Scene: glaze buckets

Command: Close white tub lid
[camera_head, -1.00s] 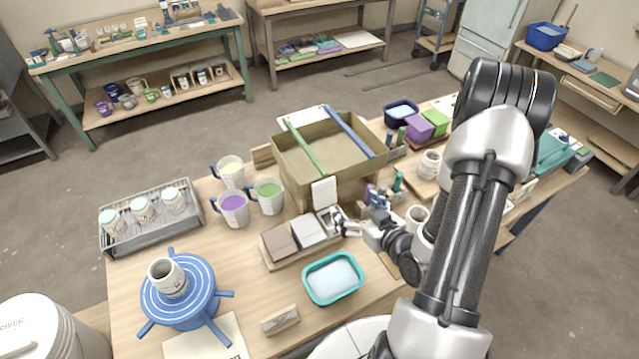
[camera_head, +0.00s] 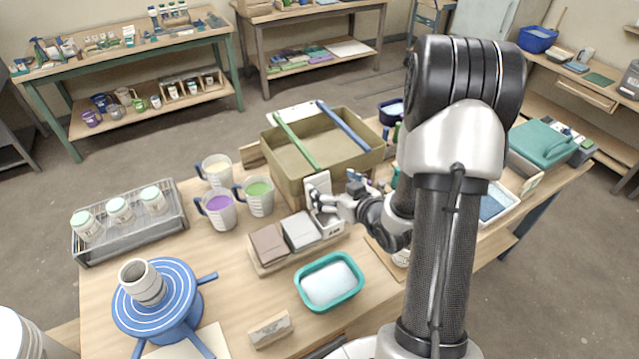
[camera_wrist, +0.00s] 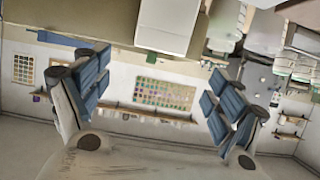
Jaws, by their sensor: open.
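The white tub (camera_head: 328,224) stands at the right end of a wooden rack, its white lid (camera_head: 318,181) raised upright at the back. My gripper (camera_head: 316,198) is at the front of the raised lid; the head view does not show clearly whether they touch. In the wrist view, a pale panel that looks like the lid (camera_wrist: 168,24) is at the top centre. My gripper's blue-padded fingers (camera_wrist: 160,68) are spread wide with nothing between them. The tub's inside is mostly hidden by my gripper.
A brown-lidded tub (camera_head: 268,243) and a grey-lidded tub (camera_head: 301,230) are beside the white one. A large olive box (camera_head: 290,170) stands behind. A teal basin (camera_head: 329,301) is in front. Measuring jugs (camera_head: 259,197) stand to the left.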

